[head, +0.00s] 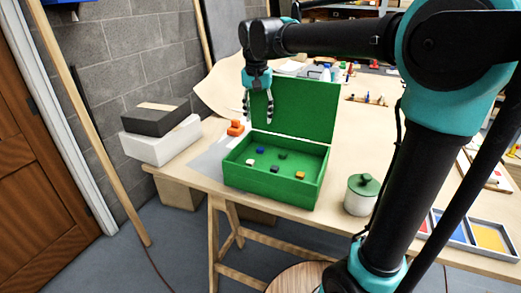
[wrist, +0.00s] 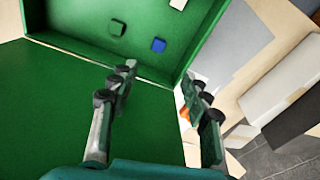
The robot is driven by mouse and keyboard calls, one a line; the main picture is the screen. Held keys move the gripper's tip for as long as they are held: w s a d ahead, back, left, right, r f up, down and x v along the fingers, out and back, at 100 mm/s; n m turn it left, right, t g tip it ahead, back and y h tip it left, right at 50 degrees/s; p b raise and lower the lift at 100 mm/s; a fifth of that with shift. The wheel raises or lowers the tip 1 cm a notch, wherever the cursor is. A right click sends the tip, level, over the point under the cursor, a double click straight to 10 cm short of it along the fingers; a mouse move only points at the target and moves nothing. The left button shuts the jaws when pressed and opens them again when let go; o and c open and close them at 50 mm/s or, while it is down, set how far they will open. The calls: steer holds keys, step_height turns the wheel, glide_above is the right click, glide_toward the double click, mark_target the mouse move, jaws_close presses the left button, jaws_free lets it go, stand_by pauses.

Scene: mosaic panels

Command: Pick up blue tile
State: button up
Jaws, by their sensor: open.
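A small blue tile (head: 260,150) lies on the floor of the open green box (head: 268,187), toward its back left. It also shows in the wrist view (wrist: 158,45), beside a dark green tile (wrist: 117,27). My gripper (head: 258,120) is above the back left edge of the box, in front of the raised lid (head: 305,108). In the wrist view its two fingers (wrist: 155,92) are apart with nothing between them. The blue tile is beyond the fingertips, not touching them.
Other tiles in the box are white (head: 250,162), dark green (head: 283,156) and orange (head: 300,175). Orange blocks (head: 235,128) stand left of the box. A lidded jar (head: 361,194) stands to its right, near a tray of coloured panels (head: 470,235). The raised lid bounds the back.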

glide_above(260, 148)
steer(key=f, duration=0.6)
steer(key=shift+s+a+f, duration=0.15)
steer(key=shift+s+f, duration=0.1)
steer(key=shift+f, duration=0.1)
steer(key=shift+w+d+f, duration=0.1)
steer(key=shift+f, duration=1.3)
steer(key=shift+d+f, duration=0.1)
steer(key=shift+f, duration=1.25)
steer(key=c, duration=1)
